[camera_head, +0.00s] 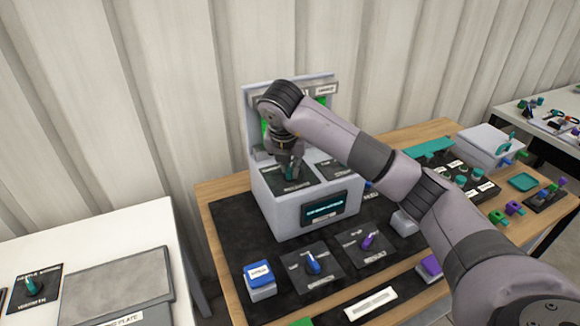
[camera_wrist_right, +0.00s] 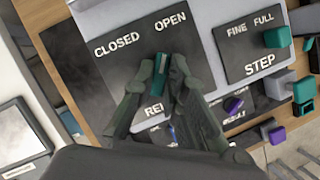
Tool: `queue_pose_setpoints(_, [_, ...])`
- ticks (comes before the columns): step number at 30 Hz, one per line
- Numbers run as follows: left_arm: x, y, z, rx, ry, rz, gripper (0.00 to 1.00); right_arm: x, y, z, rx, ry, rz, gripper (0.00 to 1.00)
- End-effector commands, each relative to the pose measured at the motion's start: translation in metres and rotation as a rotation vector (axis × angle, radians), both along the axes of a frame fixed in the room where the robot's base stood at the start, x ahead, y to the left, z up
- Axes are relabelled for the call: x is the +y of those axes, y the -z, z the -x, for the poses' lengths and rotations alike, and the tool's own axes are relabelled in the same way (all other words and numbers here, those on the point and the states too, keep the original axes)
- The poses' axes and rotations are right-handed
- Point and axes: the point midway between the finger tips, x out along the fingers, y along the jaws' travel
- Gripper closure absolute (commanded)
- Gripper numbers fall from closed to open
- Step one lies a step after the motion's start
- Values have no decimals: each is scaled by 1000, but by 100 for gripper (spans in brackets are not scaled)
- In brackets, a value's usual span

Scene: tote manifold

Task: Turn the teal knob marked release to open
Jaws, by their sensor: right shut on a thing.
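The teal release knob (camera_wrist_right: 161,66) stands on a dark plate (camera_wrist_right: 118,70) marked CLOSED and OPEN, with a partly hidden label starting "RE". My right gripper (camera_wrist_right: 160,85) is shut on this knob, one finger on each side of it. The knob's bar lies nearly upright in the wrist view, between the two words and nearer OPEN. In the head view my right gripper (camera_head: 290,172) reaches down onto the top of the grey box (camera_head: 283,217), and the knob is mostly hidden there. My left gripper is not in view.
Beside the release plate is a STEP plate with a teal knob (camera_wrist_right: 277,38). The box has a front display (camera_head: 324,209). In front stand a blue knob (camera_head: 313,264), a purple knob (camera_head: 368,240) and a blue-topped block (camera_head: 259,278). My right arm crosses above the table's right side.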

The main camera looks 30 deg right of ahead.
Motion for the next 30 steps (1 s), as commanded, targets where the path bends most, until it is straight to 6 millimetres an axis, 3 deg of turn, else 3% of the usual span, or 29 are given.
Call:
queue_pose_setpoints(14, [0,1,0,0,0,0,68,0,0,0,2,17,-1,100])
queue_pose_setpoints(15, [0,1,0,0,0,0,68,0,0,0,1,17,-2,87])
queue_pose_setpoints(21, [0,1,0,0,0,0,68,0,0,0,2,17,-1,74])
queue_pose_setpoints(24, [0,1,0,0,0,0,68,0,0,0,1,16,0,68])
queue_pose_setpoints(30, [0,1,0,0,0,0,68,0,0,0,1,15,0,68])
